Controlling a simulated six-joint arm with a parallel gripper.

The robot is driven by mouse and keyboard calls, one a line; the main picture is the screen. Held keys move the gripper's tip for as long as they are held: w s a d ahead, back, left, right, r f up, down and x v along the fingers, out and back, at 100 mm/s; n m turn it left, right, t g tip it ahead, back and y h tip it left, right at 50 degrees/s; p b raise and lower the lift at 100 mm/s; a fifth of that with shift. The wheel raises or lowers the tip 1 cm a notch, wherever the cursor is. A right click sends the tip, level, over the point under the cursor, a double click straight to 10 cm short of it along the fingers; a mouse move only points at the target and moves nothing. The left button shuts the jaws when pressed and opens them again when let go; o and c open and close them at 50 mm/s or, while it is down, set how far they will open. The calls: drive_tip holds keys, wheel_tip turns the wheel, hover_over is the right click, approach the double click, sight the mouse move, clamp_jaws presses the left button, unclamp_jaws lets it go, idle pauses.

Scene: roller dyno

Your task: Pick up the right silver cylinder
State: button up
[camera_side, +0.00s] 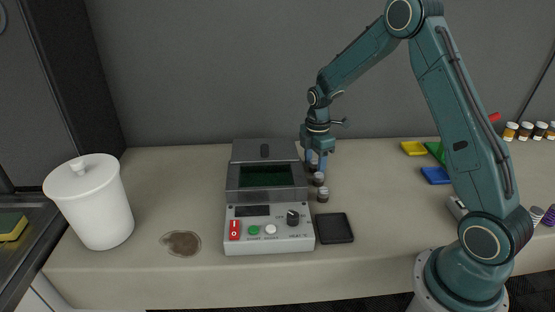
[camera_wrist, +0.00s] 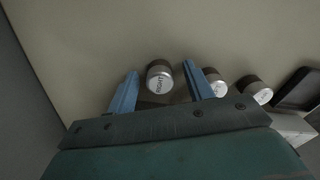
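In the wrist view, a silver-topped cylinder marked RIGHT (camera_wrist: 160,77) sits between the two blue fingers of my gripper (camera_wrist: 161,70). A gap shows on each side of it, so the gripper is open and not touching it in that view. Two similar cylinders, a middle one (camera_wrist: 217,86) and an outer one (camera_wrist: 257,91), stand to the right, outside the fingers. In the side view, my gripper (camera_side: 316,163) points down at the bench behind two visible cylinders, one farther (camera_side: 318,180) and one nearer (camera_side: 323,196). The RIGHT cylinder is mostly hidden there by the fingers.
A grey machine (camera_side: 268,232) with buttons and a screen stands just left of the cylinders. A black square tray (camera_side: 334,229) lies in front. A white lidded canister (camera_side: 98,208) is at the left. Yellow and blue trays (camera_side: 436,175) lie to the right.

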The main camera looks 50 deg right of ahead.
sight(314, 161)
drive_tip(key=c, duration=1)
drive_tip(key=shift+r, duration=0.1)
wheel_tip(314, 161, up, 20)
idle(0.6)
